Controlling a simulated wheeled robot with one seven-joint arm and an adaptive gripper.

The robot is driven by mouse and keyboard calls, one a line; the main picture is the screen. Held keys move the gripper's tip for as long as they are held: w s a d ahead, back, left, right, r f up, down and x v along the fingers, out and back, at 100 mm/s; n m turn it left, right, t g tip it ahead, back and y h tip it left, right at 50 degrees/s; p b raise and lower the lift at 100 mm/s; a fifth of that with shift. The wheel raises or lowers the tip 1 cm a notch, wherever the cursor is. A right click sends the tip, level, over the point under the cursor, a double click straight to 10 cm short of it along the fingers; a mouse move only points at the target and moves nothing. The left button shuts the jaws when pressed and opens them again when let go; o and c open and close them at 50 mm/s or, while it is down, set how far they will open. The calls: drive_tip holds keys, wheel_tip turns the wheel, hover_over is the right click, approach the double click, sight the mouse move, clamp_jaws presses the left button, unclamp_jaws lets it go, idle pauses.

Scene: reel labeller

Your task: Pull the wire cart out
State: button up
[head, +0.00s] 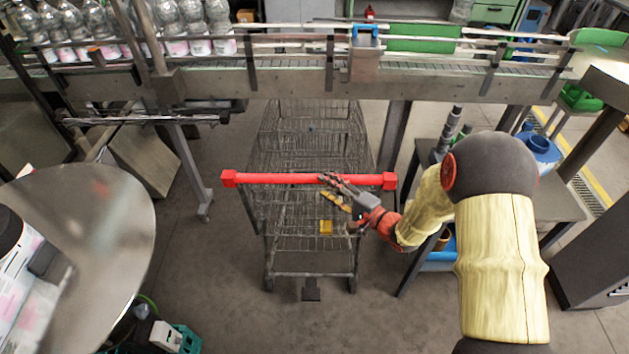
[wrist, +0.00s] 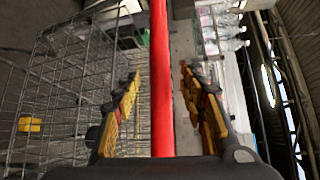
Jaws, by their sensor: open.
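The wire cart (head: 318,272) stands on the floor, its far part under the conveyor. Its red handle bar (head: 275,179) faces me and runs left to right in the head view. My gripper (head: 330,188) is at the right half of the handle. In the wrist view, the handle (wrist: 161,95) runs between the two separated fingers of my gripper (wrist: 160,82), with a gap visible on each side. The gripper is open and holds nothing. The cart's wire mesh (wrist: 70,95) shows left of the fingers. A small yellow item (head: 326,228) shows low in the cart.
A conveyor (head: 290,82) with several clear bottles (head: 165,22) crosses above the cart. A round metal table (head: 110,215) stands at the left. A workbench (head: 555,200) is close on the right. Bare floor (head: 235,315) lies in front of the cart.

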sight(319, 183)
drive_tip(key=x, duration=0.6)
drive_tip(key=shift+b, duration=0.3)
drive_tip(key=shift+c, duration=1.1)
drive_tip(key=shift+f, duration=0.1)
clamp_jaws()
